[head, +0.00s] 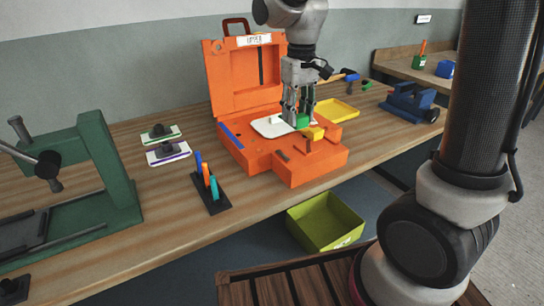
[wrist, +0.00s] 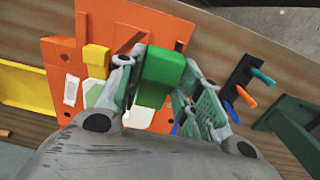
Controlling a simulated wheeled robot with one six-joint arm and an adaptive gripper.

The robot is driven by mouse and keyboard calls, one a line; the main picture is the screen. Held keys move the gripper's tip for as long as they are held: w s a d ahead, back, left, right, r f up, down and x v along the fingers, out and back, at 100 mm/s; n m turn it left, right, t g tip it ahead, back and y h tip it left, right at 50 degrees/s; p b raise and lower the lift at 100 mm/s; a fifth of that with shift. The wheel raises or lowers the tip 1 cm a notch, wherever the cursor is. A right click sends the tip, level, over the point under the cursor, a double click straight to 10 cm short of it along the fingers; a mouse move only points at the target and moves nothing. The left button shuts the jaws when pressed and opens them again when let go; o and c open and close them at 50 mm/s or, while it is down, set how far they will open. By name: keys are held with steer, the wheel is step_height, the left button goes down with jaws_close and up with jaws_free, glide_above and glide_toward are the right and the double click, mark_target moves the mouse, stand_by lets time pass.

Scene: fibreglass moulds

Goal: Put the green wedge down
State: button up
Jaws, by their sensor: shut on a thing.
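The green wedge (head: 303,121) is between the fingers of my gripper (head: 297,112), over the open orange case (head: 310,170). In the wrist view the green wedge (wrist: 162,76) fills the gap between the fingertips of my gripper (wrist: 160,85). A yellow block (head: 312,133) sits in the case close in front of the wedge; it also shows in the wrist view (wrist: 96,56). A white pad (head: 268,128) lies in the case to the left of my gripper. I cannot tell whether the wedge touches the case below it.
A yellow tray (head: 335,111) lies to the right of the case. A black rack (head: 211,200) with coloured pegs and a green press (head: 95,180) stand to the left. A blue vise (head: 408,105) is at the right. A lime bin (head: 325,222) sits below the bench edge.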

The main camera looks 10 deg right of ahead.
mark_target(295, 156)
step_height(295, 156, down, 10)
steer(key=shift+s+r, duration=0.1)
steer(key=shift+s, duration=0.05)
stand_by(0.4)
steer(key=o, duration=1)
step_height(295, 156, up, 12)
steer(key=shift+f, duration=0.1)
steer(key=shift+s+d+r, duration=0.1)
steer(key=shift+d+r, duration=0.1)
steer(key=s+d+r+m+t, duration=0.1)
steer(key=s+d, duration=0.4)
steer(key=s, duration=0.1)
steer(key=s+d+r+m+t, duration=0.1)
steer(key=s+d+r+t, duration=0.1)
steer(key=s+d, duration=0.2)
steer(key=s+d+r+m+t, duration=0.1)
steer(key=s+d, duration=0.4)
steer(key=s, duration=0.4)
steer(key=shift+d+r+m, duration=0.3)
steer(key=shift+r, duration=0.05)
